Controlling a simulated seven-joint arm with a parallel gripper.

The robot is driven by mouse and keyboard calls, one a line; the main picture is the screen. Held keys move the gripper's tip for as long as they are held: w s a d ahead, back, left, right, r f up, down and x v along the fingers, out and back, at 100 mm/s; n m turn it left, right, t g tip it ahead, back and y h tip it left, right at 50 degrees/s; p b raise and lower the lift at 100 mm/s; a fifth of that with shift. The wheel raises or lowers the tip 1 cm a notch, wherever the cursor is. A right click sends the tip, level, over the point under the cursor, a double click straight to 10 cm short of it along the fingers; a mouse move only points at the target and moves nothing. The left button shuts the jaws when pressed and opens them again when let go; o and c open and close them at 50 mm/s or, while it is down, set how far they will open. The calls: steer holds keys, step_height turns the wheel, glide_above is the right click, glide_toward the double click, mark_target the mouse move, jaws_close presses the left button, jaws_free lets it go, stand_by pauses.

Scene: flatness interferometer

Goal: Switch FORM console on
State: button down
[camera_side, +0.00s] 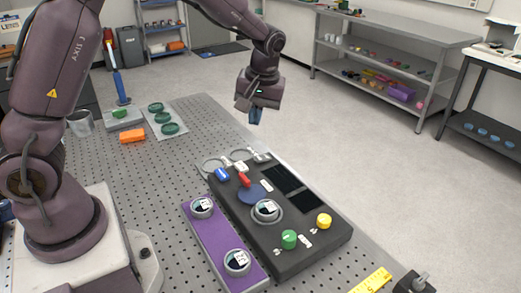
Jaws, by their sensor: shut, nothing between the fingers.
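A dark console box (300,252), which I take to be the FORM console, lies on the perforated table. It carries a blue rocker or switch (222,174), a red switch (244,180), a dark blue disc (250,195), a round dial (266,209), a green knob (289,239), a yellow knob (324,221) and dark display panels (287,178). Its labels are too small to read. My gripper (256,118) is shut and empty, pointing down, in the air above and beyond the console's back edge, touching nothing.
A purple plate (208,231) with two round dials lies left of the console. An orange block (132,136), green rings (163,117) on a pale mat, and a metal cup (80,123) stand farther back. A yellow ruler (373,281) lies front right. Table between is clear.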

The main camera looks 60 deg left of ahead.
mark_target(258, 157)
steer(key=w+a+f+n+y, duration=0.1)
steer(key=w+a+n, duration=0.2)
steer(key=w+n, duration=0.4)
steer(key=shift+n, duration=0.5)
steer(key=x, duration=0.8)
steer(key=s+x, duration=0.1)
steer(key=x, duration=0.3)
steer(key=shift+s+d+f, duration=0.15)
steer(key=shift+d+f, duration=0.15)
steer(key=shift+f, duration=0.75)
